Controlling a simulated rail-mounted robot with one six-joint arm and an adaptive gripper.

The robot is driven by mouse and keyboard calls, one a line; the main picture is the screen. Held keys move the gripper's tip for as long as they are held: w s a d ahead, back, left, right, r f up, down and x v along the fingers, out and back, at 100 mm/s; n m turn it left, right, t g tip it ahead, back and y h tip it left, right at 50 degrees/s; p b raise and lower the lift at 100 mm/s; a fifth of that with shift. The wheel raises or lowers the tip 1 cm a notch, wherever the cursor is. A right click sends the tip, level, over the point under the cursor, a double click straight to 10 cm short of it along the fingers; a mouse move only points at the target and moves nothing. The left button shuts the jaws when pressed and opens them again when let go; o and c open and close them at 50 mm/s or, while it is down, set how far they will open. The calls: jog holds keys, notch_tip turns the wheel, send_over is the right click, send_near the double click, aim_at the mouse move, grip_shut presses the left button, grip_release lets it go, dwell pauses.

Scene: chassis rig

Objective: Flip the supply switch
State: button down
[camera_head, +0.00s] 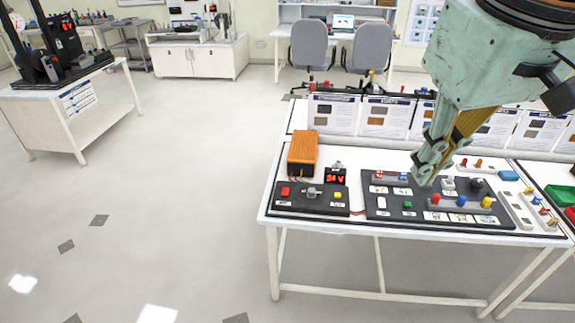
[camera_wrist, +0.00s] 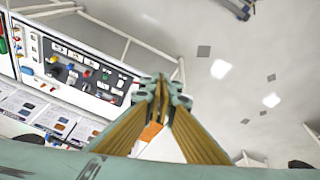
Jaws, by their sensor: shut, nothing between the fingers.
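A small dark control panel (camera_head: 290,208) lies at the table's left end. It carries a red button (camera_head: 285,191), a grey knob or switch (camera_head: 311,192) and a yellow button (camera_head: 338,195). A red digital display (camera_head: 335,177) stands behind it, beside an orange box (camera_head: 302,153). The labels are too small to read, so I cannot tell which control is the supply switch. My gripper (camera_head: 424,178) is shut and empty, pointing down over the larger dark board (camera_head: 375,212), right of the small panel. In the wrist view its fingertips (camera_wrist: 161,84) meet, and the orange box (camera_wrist: 151,131) shows between the fingers.
The larger board holds a white switch (camera_head: 382,202), a green button (camera_head: 407,205) and several coloured parts. Standing cards (camera_head: 333,113) line the table's back. A white strip with knobs (camera_head: 517,211) and a green tray (camera_head: 560,196) lie to the right.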

jog(key=w+a+f+n, duration=0.1)
jog(key=w+a+n, duration=0.1)
jog(key=w, duration=0.6)
jog(key=w+a+f+n, duration=0.1)
jog(key=w+a+n, duration=0.15)
jog(key=w, duration=0.55)
jog(key=n+g, duration=0.3)
jog(key=n, duration=0.7)
send_over(284, 194)
notch_tip(284, 194, down, 34)
jog(key=shift+w+r+b, duration=0.1)
jog(key=shift+w+b, duration=0.1)
jog(key=shift+b, duration=0.25)
jog(key=shift+m, duration=0.25)
notch_tip(284, 194, down, 14)
jog(key=shift+r+b, duration=0.1)
jog(key=shift+b, duration=1.05)
